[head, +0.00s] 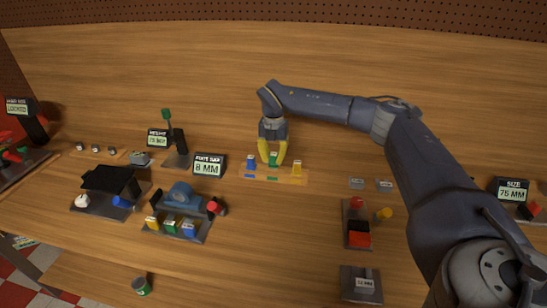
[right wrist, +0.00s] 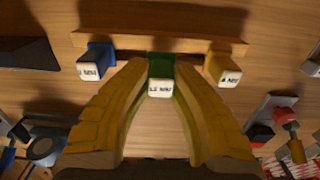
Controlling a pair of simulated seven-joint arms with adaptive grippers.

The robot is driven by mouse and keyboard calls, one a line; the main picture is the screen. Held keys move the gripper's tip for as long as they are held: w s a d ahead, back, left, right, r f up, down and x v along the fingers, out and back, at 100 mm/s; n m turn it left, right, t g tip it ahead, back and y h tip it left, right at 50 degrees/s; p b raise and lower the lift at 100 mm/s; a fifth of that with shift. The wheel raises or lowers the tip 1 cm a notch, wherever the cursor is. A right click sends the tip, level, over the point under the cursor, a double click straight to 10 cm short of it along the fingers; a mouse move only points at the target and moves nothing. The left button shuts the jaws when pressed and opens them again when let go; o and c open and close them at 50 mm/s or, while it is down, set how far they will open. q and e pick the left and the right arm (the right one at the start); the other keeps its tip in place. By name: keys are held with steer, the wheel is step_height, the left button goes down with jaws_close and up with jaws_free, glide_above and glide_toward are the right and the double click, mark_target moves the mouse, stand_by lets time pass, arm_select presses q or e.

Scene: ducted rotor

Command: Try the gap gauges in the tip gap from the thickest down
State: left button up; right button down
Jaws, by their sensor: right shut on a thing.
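Three gap gauges stand in a row on a wooden rack (head: 305,179): a blue gauge (head: 250,162), a green gauge (head: 273,159) and a yellow gauge (head: 296,168). My right gripper (head: 272,157) has its yellow fingers pointing down, shut on the green gauge. In the right wrist view the green gauge (right wrist: 160,88) sits between the fingertips, with the blue gauge (right wrist: 95,63) to the left and the yellow gauge (right wrist: 223,68) to the right. The labels are small and mostly unclear. I cannot tell whether the green gauge is off the rack. My left gripper is not in view.
A sign (head: 208,165) reads 8 MM. Left of the rack stand a blue housing (head: 180,195) with coloured blocks in front and a black-topped fixture (head: 110,180). A red-and-black fixture (head: 357,238) is to the right. Bare wood lies between.

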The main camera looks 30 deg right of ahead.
steer(key=shift+f, duration=1.25)
stand_by(1.2)
steer(key=c, duration=1.1)
jaws_free()
steer(key=shift+c, duration=0.2)
